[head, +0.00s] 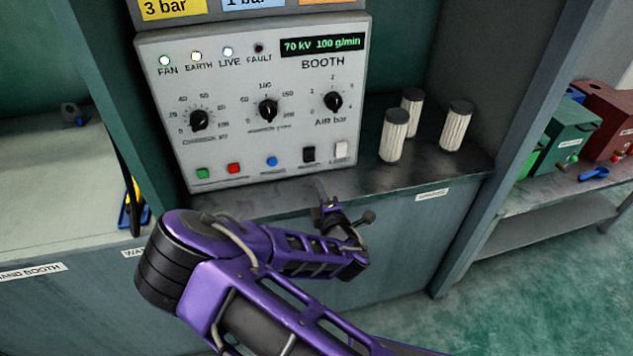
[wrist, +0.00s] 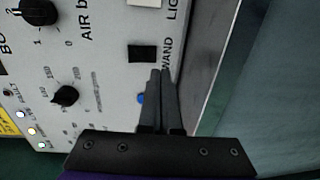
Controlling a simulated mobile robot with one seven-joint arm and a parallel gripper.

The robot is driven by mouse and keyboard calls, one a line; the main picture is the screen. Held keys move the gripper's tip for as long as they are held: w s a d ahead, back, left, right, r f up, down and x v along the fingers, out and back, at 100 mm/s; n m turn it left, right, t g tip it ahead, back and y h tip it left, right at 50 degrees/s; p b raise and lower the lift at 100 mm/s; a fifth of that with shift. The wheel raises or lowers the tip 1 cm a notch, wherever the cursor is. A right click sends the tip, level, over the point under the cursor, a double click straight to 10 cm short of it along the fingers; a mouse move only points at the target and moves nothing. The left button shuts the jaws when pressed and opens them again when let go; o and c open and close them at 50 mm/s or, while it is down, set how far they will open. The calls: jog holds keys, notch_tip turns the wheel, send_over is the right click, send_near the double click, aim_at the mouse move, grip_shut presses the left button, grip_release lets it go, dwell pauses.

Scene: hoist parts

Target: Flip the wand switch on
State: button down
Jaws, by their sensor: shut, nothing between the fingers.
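The wand switch (head: 309,154) is a black rocker low on the front of the grey booth control panel (head: 215,100). It also shows in the wrist view (wrist: 142,53), beside the printed word WAND. My gripper (head: 320,186) is in front of the panel's lower edge, just below the switch. In the wrist view my gripper (wrist: 160,73) has its fingers together and empty, with the tips beside the switch. I cannot tell whether the tips touch it or which way the rocker is tipped.
A white rocker (head: 341,149) sits right of the wand switch. A blue button (head: 272,161), red button (head: 234,168) and green button (head: 202,173) lie left. Several ribbed white filters (head: 394,135) stand on the dark shelf to the right. FAN, EARTH and LIVE lamps glow; FAULT is dark.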

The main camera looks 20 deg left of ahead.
jog(key=f+v, duration=0.1)
jog(key=v, duration=0.6)
jog(key=shift+f, duration=0.3)
